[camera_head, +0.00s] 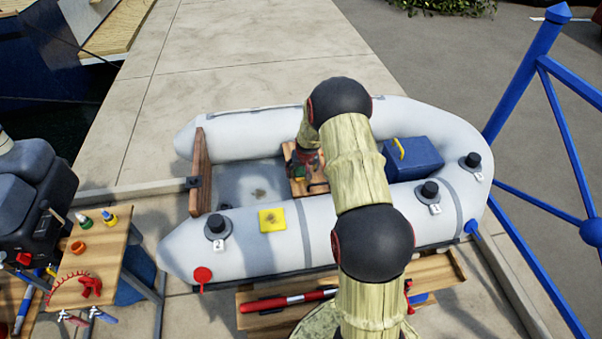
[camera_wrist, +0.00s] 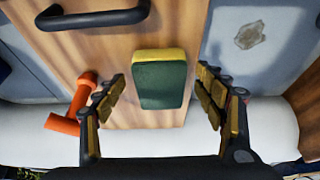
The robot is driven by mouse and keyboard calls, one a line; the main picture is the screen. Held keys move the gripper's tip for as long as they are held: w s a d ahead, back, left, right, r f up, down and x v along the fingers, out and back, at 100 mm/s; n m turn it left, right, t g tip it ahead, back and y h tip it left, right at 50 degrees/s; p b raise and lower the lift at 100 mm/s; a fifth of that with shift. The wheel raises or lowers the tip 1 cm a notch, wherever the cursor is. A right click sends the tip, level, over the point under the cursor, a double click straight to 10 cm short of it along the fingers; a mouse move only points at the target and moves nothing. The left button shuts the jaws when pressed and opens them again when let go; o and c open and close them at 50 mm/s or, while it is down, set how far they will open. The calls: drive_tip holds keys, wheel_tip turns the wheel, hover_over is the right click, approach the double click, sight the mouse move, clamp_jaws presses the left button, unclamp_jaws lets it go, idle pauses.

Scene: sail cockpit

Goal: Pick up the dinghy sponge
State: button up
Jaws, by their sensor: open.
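The dinghy sponge (camera_wrist: 162,80) has a green face and a yellow edge. In the wrist view it lies on a brown wooden board (camera_wrist: 150,30), between my fingers. My gripper (camera_wrist: 162,74) is open, with one finger on each side of the sponge and visible gaps to both. In the head view my gripper (camera_head: 306,162) is over the wooden seat (camera_head: 319,188) of the grey inflatable dinghy (camera_head: 315,230).
An orange object (camera_wrist: 72,108) lies left of the sponge, and a black handle (camera_wrist: 95,17) is beyond it. A blue box (camera_head: 415,160) sits right of my arm. A yellow square (camera_head: 272,220) is on the near tube. The dinghy floor (camera_head: 240,180) left of the seat is mostly clear.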

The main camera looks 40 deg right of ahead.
sight(301, 168)
drive_tip(key=shift+r, duration=0.15)
drive_tip(key=c, duration=0.8)
drive_tip(key=shift+c, duration=0.2)
drive_tip(key=shift+r, duration=0.1)
drive_tip(key=shift+r+p, duration=0.45)
drive_tip(key=shift+r, duration=0.1)
wheel_tip(301, 168, up, 3)
drive_tip(key=shift+f+p, duration=0.2)
drive_tip(key=shift+p, duration=0.55)
drive_tip(key=s+a+r+p, duration=0.4)
drive_tip(key=s+a+r, duration=0.2)
drive_tip(key=s+r, duration=0.3)
drive_tip(key=shift+s+p, duration=0.3)
drive_tip(key=shift+s, duration=1.5)
